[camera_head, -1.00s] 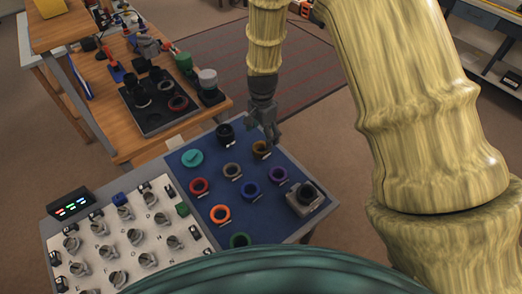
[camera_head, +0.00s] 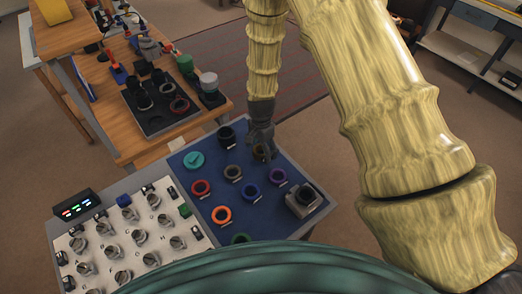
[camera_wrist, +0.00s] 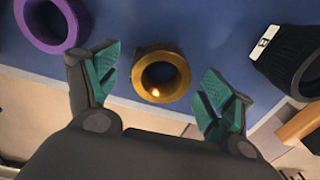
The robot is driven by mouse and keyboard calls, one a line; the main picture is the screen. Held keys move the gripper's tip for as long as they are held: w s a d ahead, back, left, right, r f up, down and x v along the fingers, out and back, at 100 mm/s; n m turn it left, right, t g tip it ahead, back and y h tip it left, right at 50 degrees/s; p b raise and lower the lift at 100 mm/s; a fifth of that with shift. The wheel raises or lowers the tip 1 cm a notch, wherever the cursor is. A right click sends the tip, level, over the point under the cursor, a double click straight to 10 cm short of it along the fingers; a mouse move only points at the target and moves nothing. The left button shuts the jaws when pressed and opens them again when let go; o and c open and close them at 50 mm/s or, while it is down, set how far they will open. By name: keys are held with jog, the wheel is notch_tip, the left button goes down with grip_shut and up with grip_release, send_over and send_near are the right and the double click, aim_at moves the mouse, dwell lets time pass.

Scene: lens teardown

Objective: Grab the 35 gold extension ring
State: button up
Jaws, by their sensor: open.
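The gold extension ring (camera_wrist: 160,57) lies on the blue mat (camera_wrist: 220,30), near its edge. In the wrist view it sits between and a little beyond my open fingertips, with no contact visible. My gripper (camera_wrist: 155,80) is open and empty, with green pads on both fingers. In the head view my gripper (camera_head: 262,143) is down at the gold ring (camera_head: 261,153) and partly covers it. The number on the ring's label cannot be read.
A purple ring (camera_wrist: 48,20) and a black lens barrel (camera_wrist: 291,55) flank the gold ring. Brown (camera_head: 233,172), blue (camera_head: 251,192), red (camera_head: 201,188) and orange (camera_head: 221,215) rings share the mat. A camera-like block (camera_head: 304,201) stands at the right edge.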

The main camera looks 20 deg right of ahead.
jog(key=shift+f, duration=0.6)
jog(key=c, duration=1.1)
jog(key=shift+c, duration=0.4)
jog(key=shift+r, duration=0.2)
